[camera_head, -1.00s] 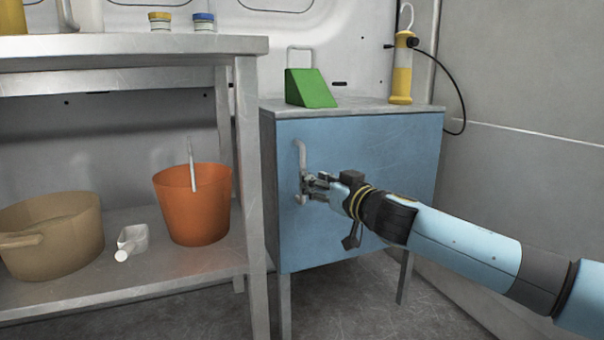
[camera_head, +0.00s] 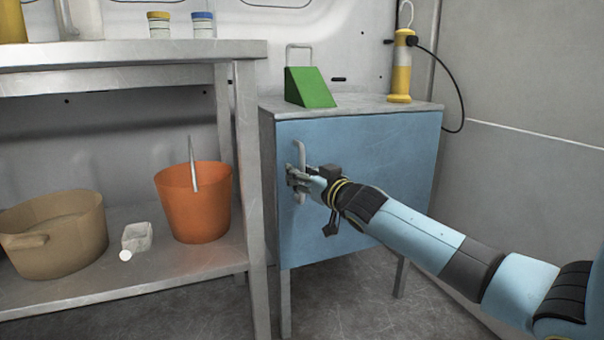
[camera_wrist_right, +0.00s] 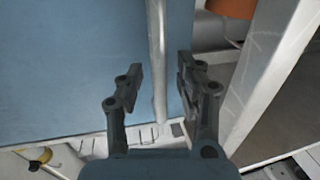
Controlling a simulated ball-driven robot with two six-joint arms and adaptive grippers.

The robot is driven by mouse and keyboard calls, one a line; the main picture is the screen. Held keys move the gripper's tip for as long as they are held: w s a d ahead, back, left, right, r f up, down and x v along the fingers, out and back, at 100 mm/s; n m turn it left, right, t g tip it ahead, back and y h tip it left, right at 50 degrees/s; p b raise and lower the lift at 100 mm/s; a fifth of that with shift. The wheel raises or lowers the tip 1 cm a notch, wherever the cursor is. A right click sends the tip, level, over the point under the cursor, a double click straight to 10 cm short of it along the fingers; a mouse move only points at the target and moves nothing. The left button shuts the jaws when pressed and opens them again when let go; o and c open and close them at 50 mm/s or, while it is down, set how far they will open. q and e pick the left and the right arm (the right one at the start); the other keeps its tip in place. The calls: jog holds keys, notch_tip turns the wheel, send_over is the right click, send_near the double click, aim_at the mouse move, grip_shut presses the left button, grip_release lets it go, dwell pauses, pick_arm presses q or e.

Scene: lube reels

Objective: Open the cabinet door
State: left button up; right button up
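The blue cabinet door (camera_head: 375,180) is on the front of a grey-topped cabinet and looks closed. Its upright light-grey bar handle (camera_head: 300,153) is near the door's left edge. My right gripper (camera_head: 294,177) is at the handle, partly overlapping its middle. In the right wrist view, the blue door (camera_wrist_right: 60,70) fills the left side and the handle (camera_wrist_right: 157,45) runs between the two fingers of my right gripper (camera_wrist_right: 161,78). The fingers are apart, with a visible gap on each side of the bar. My left gripper is not in view.
A green wedge (camera_head: 309,88) and a yellow lamp (camera_head: 401,72) stand on the cabinet top (camera_head: 350,108). A metal shelf unit (camera_head: 257,200) stands close on the left, holding an orange bucket (camera_head: 193,205) and a tan pot (camera_head: 55,233). Bare floor lies in front.

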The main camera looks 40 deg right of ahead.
grip_shut()
dwell(0.4)
